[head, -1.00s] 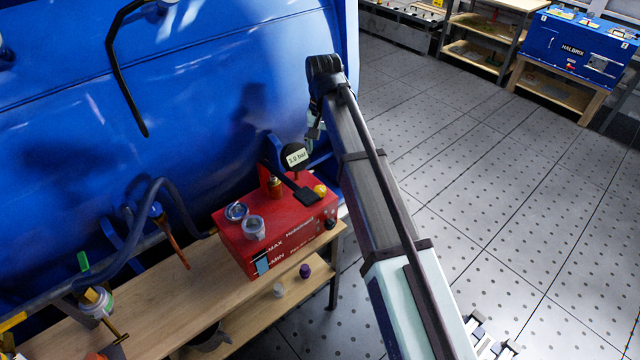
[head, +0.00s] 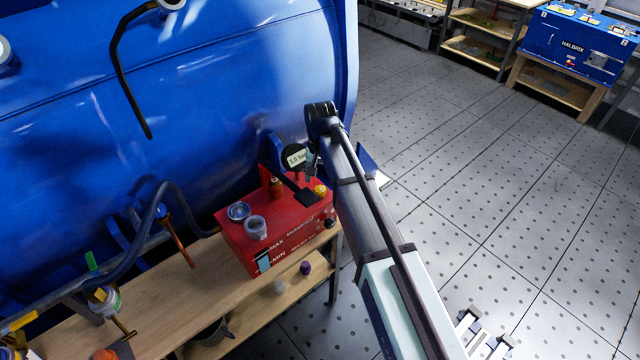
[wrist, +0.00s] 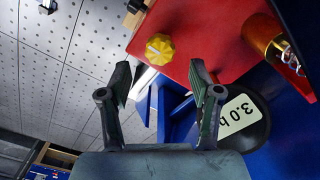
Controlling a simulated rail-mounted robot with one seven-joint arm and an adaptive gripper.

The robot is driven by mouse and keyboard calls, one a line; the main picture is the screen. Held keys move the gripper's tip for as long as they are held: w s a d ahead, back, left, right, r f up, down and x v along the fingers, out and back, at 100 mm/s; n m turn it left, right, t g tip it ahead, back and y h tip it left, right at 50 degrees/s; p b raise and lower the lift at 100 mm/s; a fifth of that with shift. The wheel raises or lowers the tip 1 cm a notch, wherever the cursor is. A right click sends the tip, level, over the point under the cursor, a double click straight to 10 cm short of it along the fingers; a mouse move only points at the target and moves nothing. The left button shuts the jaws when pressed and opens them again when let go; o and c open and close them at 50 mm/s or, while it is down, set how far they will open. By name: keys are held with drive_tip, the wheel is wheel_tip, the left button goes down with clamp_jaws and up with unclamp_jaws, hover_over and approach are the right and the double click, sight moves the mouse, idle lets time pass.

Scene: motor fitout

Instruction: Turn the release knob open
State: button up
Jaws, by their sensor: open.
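A yellow ribbed knob (head: 320,190) sits on top of the red pump unit (head: 290,236), near its right end. In the wrist view the yellow knob (wrist: 160,48) lies ahead of my gripper (wrist: 160,82), roughly centred between the two fingers and apart from them. My gripper (head: 312,163) is open and empty, above the right end of the unit and close to the gauge (head: 295,157). A black knob (head: 329,223) is on the unit's front face. Which knob is the release knob is not labelled legibly.
The gauge face (wrist: 237,115) is close to the right finger in the wrist view. A brass fitting (wrist: 262,32) and a black lever (head: 307,196) are also near. The blue tank (head: 230,90) stands behind. The unit rests on a wooden bench (head: 190,300).

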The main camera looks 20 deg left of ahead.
sight(320, 189)
drive_tip(key=shift+f+p, duration=0.5)
drive_tip(key=shift+f, duration=1.8)
drive_tip(key=c, duration=1.1)
